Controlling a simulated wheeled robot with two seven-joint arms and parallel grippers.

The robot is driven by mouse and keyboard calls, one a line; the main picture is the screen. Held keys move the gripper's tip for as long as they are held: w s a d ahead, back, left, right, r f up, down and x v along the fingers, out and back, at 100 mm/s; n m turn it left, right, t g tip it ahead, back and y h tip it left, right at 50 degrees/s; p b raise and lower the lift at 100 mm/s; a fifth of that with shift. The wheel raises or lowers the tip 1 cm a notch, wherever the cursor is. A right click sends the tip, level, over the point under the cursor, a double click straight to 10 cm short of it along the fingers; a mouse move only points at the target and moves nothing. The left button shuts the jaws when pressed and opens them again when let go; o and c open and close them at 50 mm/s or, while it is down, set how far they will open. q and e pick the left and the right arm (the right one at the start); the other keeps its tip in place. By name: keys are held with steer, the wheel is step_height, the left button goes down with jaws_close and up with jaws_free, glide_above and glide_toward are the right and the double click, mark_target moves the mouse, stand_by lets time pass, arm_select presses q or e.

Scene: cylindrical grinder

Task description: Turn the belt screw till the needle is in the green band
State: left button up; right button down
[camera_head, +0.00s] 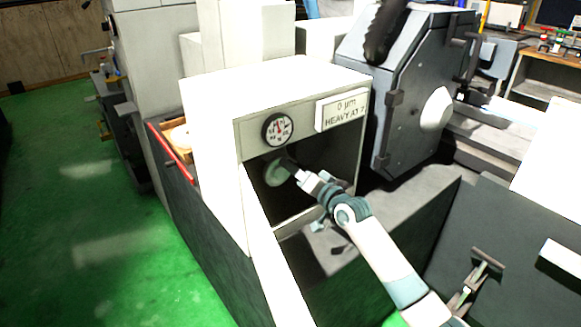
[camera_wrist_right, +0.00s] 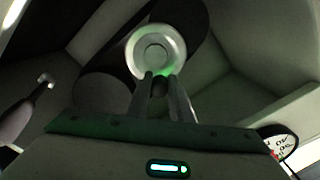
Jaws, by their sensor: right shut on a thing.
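My right gripper (camera_head: 288,163) reaches into the open dark recess in the front of the cream housing. Its fingers are shut on a small dark round piece, likely the belt screw (camera_wrist_right: 159,87), just below a pale round pulley (camera_wrist_right: 156,50). The pulley also shows in the head view (camera_head: 274,174), partly behind the gripper. A dark band, perhaps the belt, runs beside the pulley. The round dial gauge (camera_head: 277,128) is above the recess, white with a dark rim. It also shows at the right edge of the wrist view (camera_wrist_right: 282,146). I cannot make out its needle against a green band. My left gripper is out of view.
A sign (camera_head: 342,110) with "0 µm" and "HEAVY AT 7" is right of the gauge. The recess walls (camera_wrist_right: 255,75) stand close around the gripper. A dark grey machine head (camera_head: 415,90) stands to the right. The green floor (camera_head: 80,220) at left is clear.

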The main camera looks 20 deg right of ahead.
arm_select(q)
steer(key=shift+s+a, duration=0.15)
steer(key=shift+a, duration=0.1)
arm_select(e)
steer(key=shift+d, duration=0.1)
steer(key=c, duration=1.6)
jaws_free()
